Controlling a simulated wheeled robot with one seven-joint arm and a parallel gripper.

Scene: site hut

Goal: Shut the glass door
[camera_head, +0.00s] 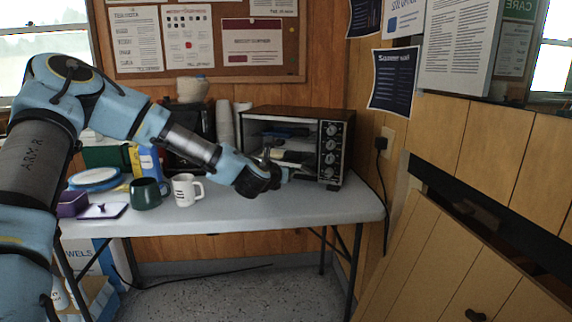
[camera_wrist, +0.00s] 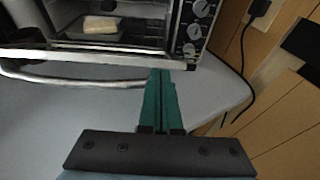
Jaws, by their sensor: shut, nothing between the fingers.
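The toaster oven (camera_head: 330,125) stands at the back right of the table with its front open. Its glass door is dropped down; the door's metal edge (camera_wrist: 80,57) and curved bar handle (camera_wrist: 75,80) cross the wrist view. My gripper (camera_wrist: 161,75) has its green fingers together and empty. The fingertips are at the right part of the door's front edge, near the handle's right end; I cannot tell whether they touch. In the head view my gripper (camera_head: 285,176) is in front of the oven and hides part of the door.
A white mug (camera_head: 185,190) and a dark green mug (camera_head: 145,194) stand on the table (camera_head: 290,205) left of my gripper. A pale food item (camera_wrist: 100,24) lies on a tray inside the oven. A slanted wooden panel (camera_head: 460,250) is at the right. The table front is clear.

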